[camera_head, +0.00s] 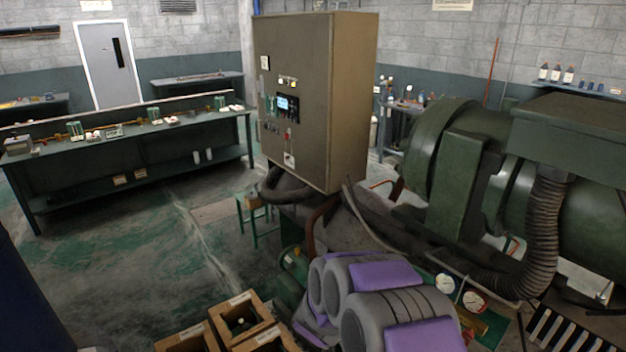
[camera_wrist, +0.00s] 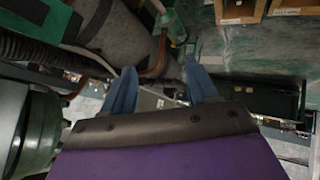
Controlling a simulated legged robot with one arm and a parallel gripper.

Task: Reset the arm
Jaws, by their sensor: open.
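My gripper (camera_wrist: 160,72) shows in the wrist view as two blue fingers set apart in front of a dark bracket and a purple body. It is open, and nothing is seen held between the fingers. Beyond them lie a thick grey pipe (camera_wrist: 110,28), a copper-coloured pipe (camera_wrist: 158,52) and the floor. In the head view my purple and grey arm is folded at the bottom centre. The gripper's fingers cannot be made out there.
A tall control cabinet (camera_head: 325,110) stands ahead, with green machinery (camera_head: 465,190) and pressure gauges (camera_head: 445,283) to the right. Open wooden boxes (camera_head: 240,318) sit at the bottom left. A workbench (camera_head: 130,150) is at the left. The floor between is mostly clear.

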